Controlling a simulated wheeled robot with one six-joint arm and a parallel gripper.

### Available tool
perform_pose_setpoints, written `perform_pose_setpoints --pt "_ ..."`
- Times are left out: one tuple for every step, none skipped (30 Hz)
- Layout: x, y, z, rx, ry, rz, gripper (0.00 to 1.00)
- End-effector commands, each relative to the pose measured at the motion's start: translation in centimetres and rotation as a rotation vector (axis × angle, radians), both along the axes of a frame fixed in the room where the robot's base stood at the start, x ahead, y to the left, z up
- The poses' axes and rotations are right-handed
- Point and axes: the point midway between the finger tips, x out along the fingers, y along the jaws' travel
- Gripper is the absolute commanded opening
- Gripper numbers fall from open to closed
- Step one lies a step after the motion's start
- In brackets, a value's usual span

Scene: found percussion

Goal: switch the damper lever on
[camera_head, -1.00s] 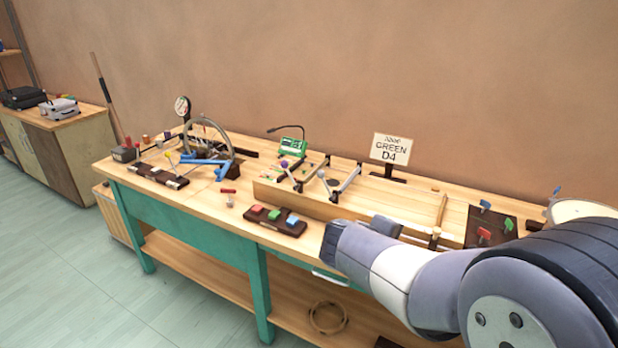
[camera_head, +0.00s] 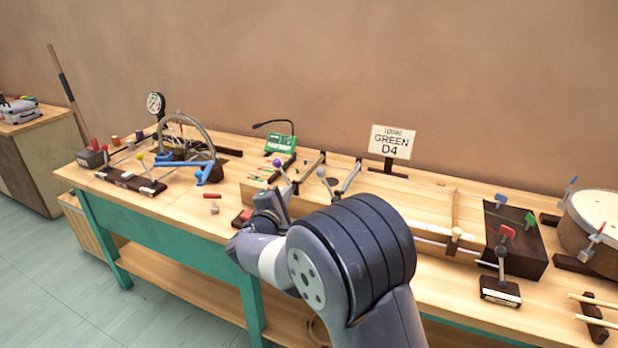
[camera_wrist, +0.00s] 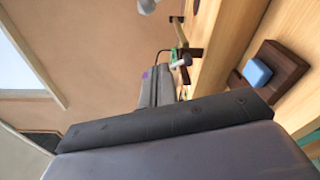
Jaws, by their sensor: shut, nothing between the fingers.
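I cannot tell for certain which lever is the damper lever. Another lever with a yellow knob (camera_head: 140,157) rises from a long dark labelled base at the left. My gripper (camera_wrist: 165,122) fills the lower part of the wrist view, shut and empty. In the head view my arm's end is over the bench's front middle, apart from both levers; my own arm hides the fingertips there.
A blue button (camera_wrist: 257,72) on a dark block is beside my gripper. A wheel on a blue stand (camera_head: 190,140), wooden rails with ball-headed mallets (camera_head: 278,163), a sign (camera_head: 391,142) and a drum (camera_head: 598,210) also occupy the bench.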

Motion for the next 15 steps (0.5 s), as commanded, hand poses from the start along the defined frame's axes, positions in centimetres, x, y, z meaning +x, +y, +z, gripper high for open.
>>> perform_pose_setpoints --pt "0.0 0.0 0.0 0.000 0.001 0.000 0.00" --pt "0.0 0.0 0.0 0.000 0.001 0.000 0.00" --pt "0.0 -0.1 0.0 0.000 0.001 -0.001 0.00" --pt "0.1 -0.1 0.0 0.000 0.001 -0.001 0.00" --pt "0.2 -0.1 0.0 0.000 0.002 -0.002 0.00" --pt "0.5 -0.2 0.0 0.001 0.001 -0.003 0.00" --pt "0.8 -0.3 0.0 0.001 0.001 -0.003 0.00" --pt "1.1 -0.4 0.0 0.001 0.002 -0.004 0.00" --pt "1.6 -0.5 -0.1 0.001 0.002 -0.004 0.00" --pt "2.1 -0.6 -0.1 0.001 0.001 -0.005 0.00" --pt "2.6 -0.7 -0.1 0.000 0.002 -0.005 0.00" --pt "3.4 -0.9 -0.1 0.001 0.001 -0.005 0.00" --pt "4.0 -1.0 -0.2 0.000 0.002 -0.005 0.00" --pt "4.6 -1.2 -0.1 0.000 0.002 -0.005 0.00" --pt "5.5 -1.4 -0.2 0.000 0.002 -0.005 0.00"
